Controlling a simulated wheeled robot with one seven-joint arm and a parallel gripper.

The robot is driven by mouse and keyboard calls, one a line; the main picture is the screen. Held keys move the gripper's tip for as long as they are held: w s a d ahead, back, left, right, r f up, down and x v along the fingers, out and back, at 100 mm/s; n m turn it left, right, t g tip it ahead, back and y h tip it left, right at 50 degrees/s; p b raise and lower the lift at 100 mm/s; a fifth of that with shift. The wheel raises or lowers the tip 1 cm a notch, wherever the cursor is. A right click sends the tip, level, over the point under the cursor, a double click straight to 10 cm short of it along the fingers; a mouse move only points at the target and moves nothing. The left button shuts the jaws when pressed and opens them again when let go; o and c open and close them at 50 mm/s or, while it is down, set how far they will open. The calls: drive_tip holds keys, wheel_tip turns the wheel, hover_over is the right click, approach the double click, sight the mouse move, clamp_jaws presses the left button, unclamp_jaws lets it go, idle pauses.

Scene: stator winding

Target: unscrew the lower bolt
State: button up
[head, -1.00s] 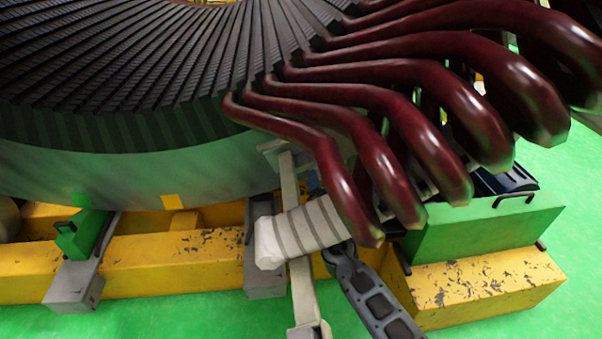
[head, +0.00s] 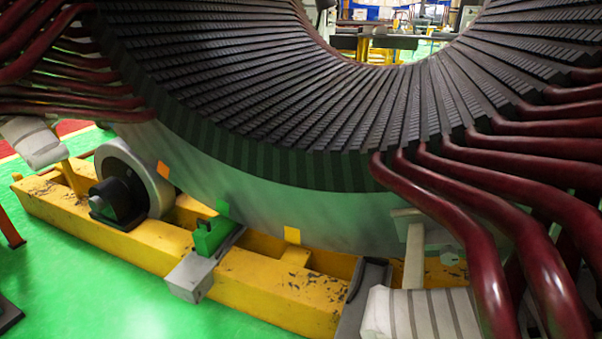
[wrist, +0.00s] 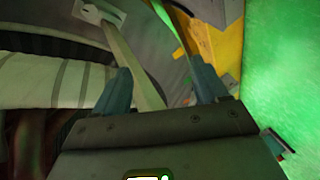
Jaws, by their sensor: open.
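My gripper (wrist: 163,78) is open, its two blue-grey fingers spread and nothing visible held between them. A pale strut (wrist: 135,65) runs down from a light plate (wrist: 100,13) and passes behind the space between the fingers, nearer the left one. A small dark mark shows on that plate; I cannot tell whether it is a bolt. In the head view, the strut (head: 414,258) stands against the stator ring (head: 340,205). A small pale round or hexagonal piece (head: 449,256) sits to its right and may be a bolt head. My gripper is outside the head view.
A white wrapped roll (head: 420,315) lies below the dark red winding bars (head: 440,195); it fills the left of the wrist view (wrist: 50,80). The yellow base frame (head: 270,290) carries a green clamp (head: 212,235) and a roller (head: 135,180). Green floor (head: 90,280) is open at lower left.

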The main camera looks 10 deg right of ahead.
drive_tip(key=s+a+r+m+y, duration=0.25)
drive_tip(key=s+r+m, duration=0.25)
drive_tip(key=s+r, duration=0.35)
drive_tip(key=s+a+r+m+y, duration=0.1)
drive_tip(key=s+a+r+m, duration=0.3)
drive_tip(key=s+r, duration=0.45)
wheel_tip(320, 180, up, 29)
drive_tip(key=m+p, duration=0.1)
drive_tip(key=p, duration=2.7)
drive_tip(key=shift+s+d+t+p, duration=0.3)
drive_tip(key=shift+s+d+p, duration=0.05)
drive_tip(key=shift+d, duration=0.1)
drive_tip(key=shift+s+h, duration=0.1)
drive_tip(key=shift+h, duration=0.15)
